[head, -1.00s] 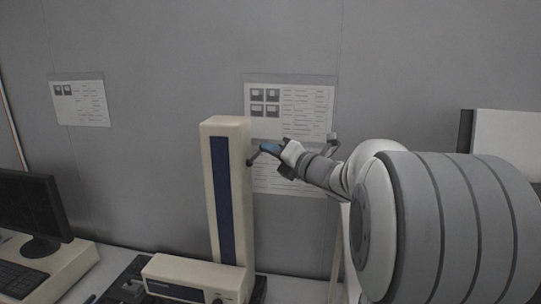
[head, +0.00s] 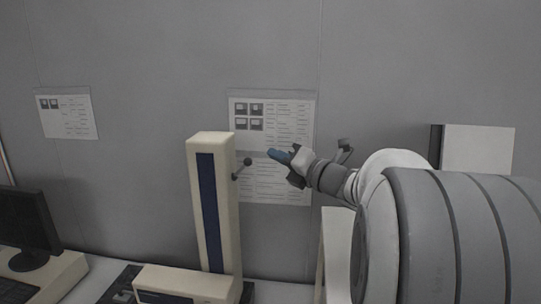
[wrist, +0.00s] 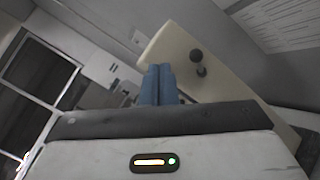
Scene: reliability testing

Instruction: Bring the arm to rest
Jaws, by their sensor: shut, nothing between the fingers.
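My gripper (head: 277,155) is at the end of my arm, in the middle of the head view, in front of the wall sheet and to the right of the upright tester's column. Its blue fingers are together and empty, and they also show side by side in the wrist view (wrist: 158,84). A clear gap shows in the head view between the fingertips and the black knob (head: 247,161) on the column's side. My arm reaches in from the right edge.
A cream tester (head: 230,220) with a dark blue strip stands on the bench; its column also shows in the wrist view (wrist: 185,55). A monitor (head: 25,230) is at the left. Printed sheets (head: 270,110) hang on the grey wall. A white box (head: 478,150) is at the right.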

